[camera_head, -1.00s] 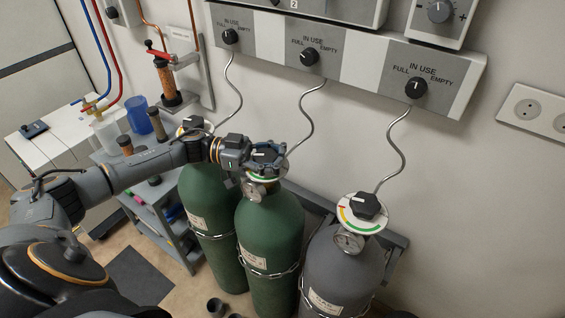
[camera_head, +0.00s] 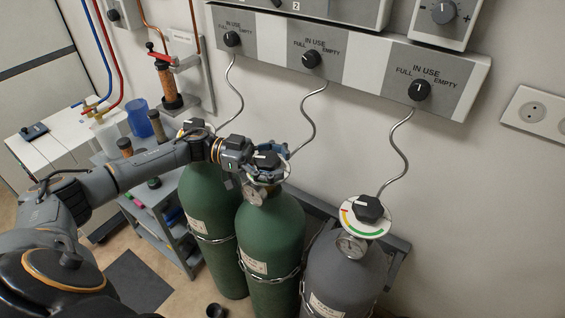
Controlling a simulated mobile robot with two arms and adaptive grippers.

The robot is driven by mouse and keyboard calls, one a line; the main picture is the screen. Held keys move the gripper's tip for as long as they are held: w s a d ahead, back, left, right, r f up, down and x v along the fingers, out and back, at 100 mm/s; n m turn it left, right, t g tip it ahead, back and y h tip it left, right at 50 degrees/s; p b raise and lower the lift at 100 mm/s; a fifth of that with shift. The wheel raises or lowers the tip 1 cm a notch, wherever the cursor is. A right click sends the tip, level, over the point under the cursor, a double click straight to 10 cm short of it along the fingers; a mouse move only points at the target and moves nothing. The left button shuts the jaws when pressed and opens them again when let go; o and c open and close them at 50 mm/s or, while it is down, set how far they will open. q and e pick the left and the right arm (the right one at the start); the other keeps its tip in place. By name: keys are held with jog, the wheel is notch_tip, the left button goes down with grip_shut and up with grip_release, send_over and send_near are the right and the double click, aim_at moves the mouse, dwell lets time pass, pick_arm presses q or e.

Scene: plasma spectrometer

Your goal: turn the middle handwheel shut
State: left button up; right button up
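The middle handwheel (camera_head: 266,159) is a dark knob with a white mark, on top of the middle green cylinder (camera_head: 270,235). A round dial plate under it is partly hidden by my fingers, and a small gauge (camera_head: 254,193) shows below. My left gripper (camera_head: 269,163) reaches in from the left. Its fingers stand on the far and near sides of the handwheel, spread apart; contact is too small to make out. The left handwheel (camera_head: 193,125) is partly behind my arm. The right handwheel (camera_head: 368,208) sits uncovered on the grey cylinder (camera_head: 345,272). My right gripper is not in view.
A wall panel (camera_head: 375,70) with three FULL/EMPTY knobs hangs above, with thin curved pipes (camera_head: 308,125) running down to the cylinders. Chains and a rack (camera_head: 397,250) hold the cylinders. A grey shelf trolley (camera_head: 165,225) stands at left.

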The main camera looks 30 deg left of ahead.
pick_arm(q)
jog(key=shift+r, duration=0.1)
notch_tip(320, 180, up, 10)
dwell(0.5)
